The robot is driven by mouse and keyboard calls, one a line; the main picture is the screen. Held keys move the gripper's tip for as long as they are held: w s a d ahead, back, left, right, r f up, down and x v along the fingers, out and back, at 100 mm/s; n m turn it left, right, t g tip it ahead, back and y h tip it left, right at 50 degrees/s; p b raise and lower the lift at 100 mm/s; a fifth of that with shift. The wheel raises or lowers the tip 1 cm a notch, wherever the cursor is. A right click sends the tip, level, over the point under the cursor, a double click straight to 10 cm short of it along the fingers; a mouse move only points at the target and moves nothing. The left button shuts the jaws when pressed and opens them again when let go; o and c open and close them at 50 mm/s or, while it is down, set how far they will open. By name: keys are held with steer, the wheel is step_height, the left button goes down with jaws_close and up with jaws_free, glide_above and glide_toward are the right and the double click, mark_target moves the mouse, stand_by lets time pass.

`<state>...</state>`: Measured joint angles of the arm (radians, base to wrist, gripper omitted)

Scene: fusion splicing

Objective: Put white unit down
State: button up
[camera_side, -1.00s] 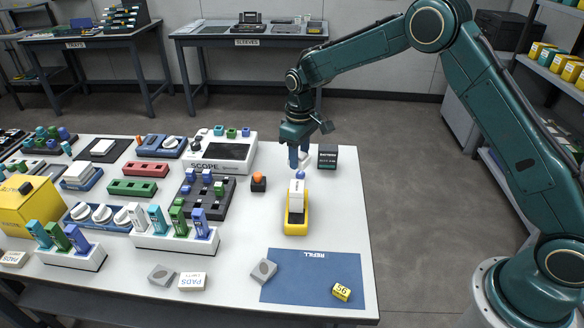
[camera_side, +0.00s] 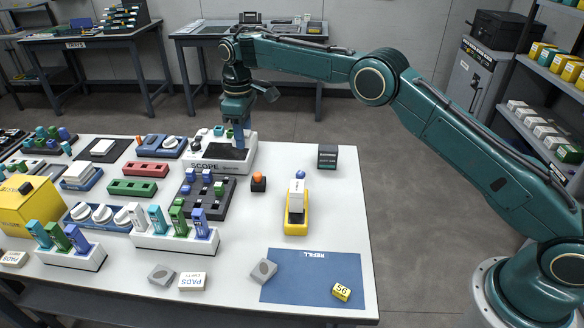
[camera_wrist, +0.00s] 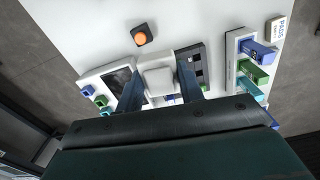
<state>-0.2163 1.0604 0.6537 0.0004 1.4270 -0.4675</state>
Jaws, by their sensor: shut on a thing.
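My gripper (camera_side: 238,138) is over the white SCOPE device (camera_side: 190,165), beside its dark screen. In the wrist view, my gripper (camera_wrist: 160,85) has its two blue fingers closed on the sides of a white unit (camera_wrist: 158,78), a small pale block. In the side view the unit is largely hidden by the fingers. The scope's dark screen (camera_wrist: 120,78) lies just left of the fingers in the wrist view. I cannot tell whether the held unit touches anything beneath it.
The blue REFILL mat (camera_side: 290,272) is mostly bare. The table's right edge is clear.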

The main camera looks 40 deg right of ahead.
steer(key=shift+w+a+r+n, duration=0.1)
steer(key=shift+a+r+n, duration=0.2)
steer(key=shift+a+r, duration=0.35)
steer(key=shift+w+a+r+n, duration=0.1)
steer(key=shift+a+r+n, duration=0.2)
steer(key=shift+a, duration=0.6)
steer(key=shift+f, duration=0.1)
glide_above(241, 202)
step_height(241, 202, down, 16)
steer(key=shift+w+r, duration=0.1)
steer(key=shift+r, duration=0.15)
steer(key=shift+f, duration=0.1)
steer(key=shift+f, duration=2.05)
steer(key=o, duration=1)
steer(key=shift+f, duration=0.15)
